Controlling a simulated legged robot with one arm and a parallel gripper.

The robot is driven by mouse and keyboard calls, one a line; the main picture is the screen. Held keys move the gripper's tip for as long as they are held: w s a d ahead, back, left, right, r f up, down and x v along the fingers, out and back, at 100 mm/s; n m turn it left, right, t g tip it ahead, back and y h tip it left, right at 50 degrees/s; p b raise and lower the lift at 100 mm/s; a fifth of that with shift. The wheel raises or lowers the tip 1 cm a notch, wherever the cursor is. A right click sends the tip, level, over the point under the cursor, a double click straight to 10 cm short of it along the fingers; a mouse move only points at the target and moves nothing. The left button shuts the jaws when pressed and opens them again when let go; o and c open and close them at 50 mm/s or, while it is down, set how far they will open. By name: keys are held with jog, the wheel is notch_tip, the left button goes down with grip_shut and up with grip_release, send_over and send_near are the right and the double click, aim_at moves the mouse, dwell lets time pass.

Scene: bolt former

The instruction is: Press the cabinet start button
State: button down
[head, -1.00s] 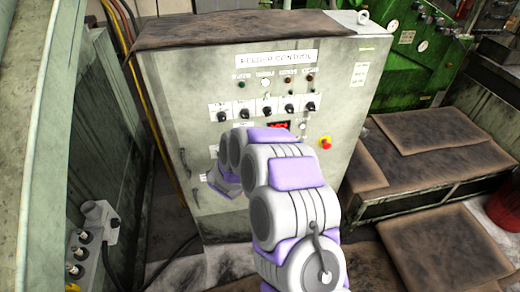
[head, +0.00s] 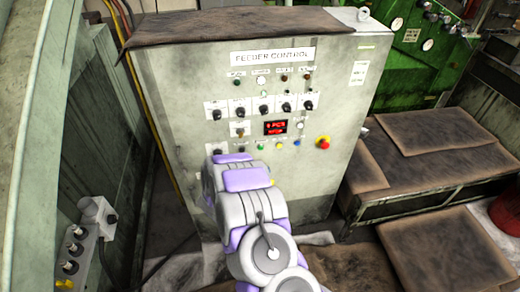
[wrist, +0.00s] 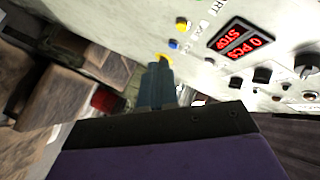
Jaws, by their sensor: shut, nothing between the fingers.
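The pale grey control cabinet (head: 345,75), labelled FEEDER CONTROL, stands ahead. Below its red display (head: 276,128) is a row with a green button (head: 261,147), a yellow button (head: 279,146) and a blue button (head: 297,143). My arm hides the gripper in the head view.
A red emergency stop (head: 323,142) with a yellow collar sits right of the buttons. Several black knobs (head: 263,109) are above. Brown-covered benches (head: 430,135) stand right. A grey button box (head: 78,245) is at lower left.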

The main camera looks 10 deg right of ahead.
aim_at(261, 148)
jog(key=w+p, duration=0.1)
jog(key=w, duration=0.7)
jog(key=shift+w+p, duration=0.4)
jog(key=shift+w, duration=0.1)
dwell(1.8)
jog(key=shift+w+r, duration=0.1)
jog(key=shift+w, duration=0.2)
